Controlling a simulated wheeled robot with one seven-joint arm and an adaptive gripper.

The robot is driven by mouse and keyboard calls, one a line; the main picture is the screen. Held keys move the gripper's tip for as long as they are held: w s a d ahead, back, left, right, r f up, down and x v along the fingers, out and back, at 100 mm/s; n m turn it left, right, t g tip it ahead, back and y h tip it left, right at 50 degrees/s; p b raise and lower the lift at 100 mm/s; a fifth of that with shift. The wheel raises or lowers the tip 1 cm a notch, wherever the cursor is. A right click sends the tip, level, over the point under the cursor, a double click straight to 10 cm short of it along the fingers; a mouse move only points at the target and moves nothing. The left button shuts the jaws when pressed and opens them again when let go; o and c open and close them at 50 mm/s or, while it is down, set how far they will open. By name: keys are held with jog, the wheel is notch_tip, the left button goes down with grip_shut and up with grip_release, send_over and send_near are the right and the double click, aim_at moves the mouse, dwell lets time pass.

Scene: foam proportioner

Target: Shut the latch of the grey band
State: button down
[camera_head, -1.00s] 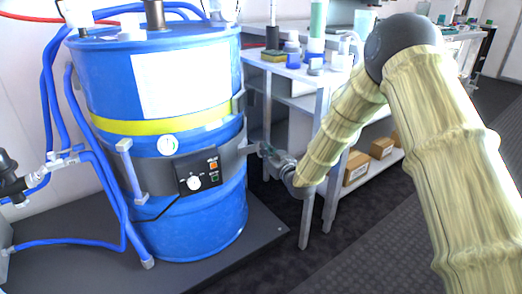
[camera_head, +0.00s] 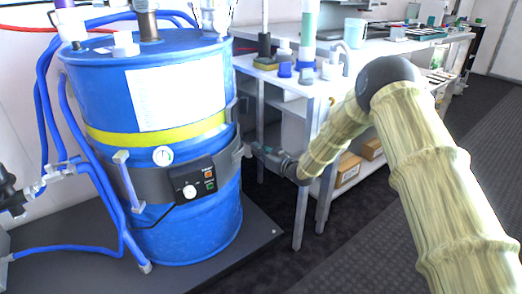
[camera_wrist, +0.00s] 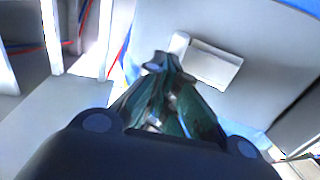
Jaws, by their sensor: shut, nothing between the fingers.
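The grey band (camera_head: 153,187) wraps the lower half of the blue drum (camera_head: 205,105), below a yellow stripe. Its right edge carries a small grey latch part (camera_head: 244,148) at the drum's right side. In the wrist view a pale grey block (camera_wrist: 214,64) on a light grey curved surface lies just beyond my fingertips; it looks like the latch. My gripper (camera_head: 250,149) is beside the drum's right side, close to the latch part. My gripper is shut and empty in the wrist view (camera_wrist: 165,65). I cannot tell whether the fingertips touch the latch.
Blue hoses (camera_head: 50,110) run down the drum's left. A workbench (camera_head: 308,85) with bottles stands close behind my arm. The dark floor at right is clear.

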jog(key=shift+w+a+p, duration=0.25)
jog(key=shift+w+p, duration=0.05)
jog(key=shift+w, duration=0.2)
jog(key=shift+w+a+p, duration=0.25)
jog(key=shift+w+p, duration=0.05)
jog(key=shift+w, duration=0.15)
jog(key=v, duration=1.2)
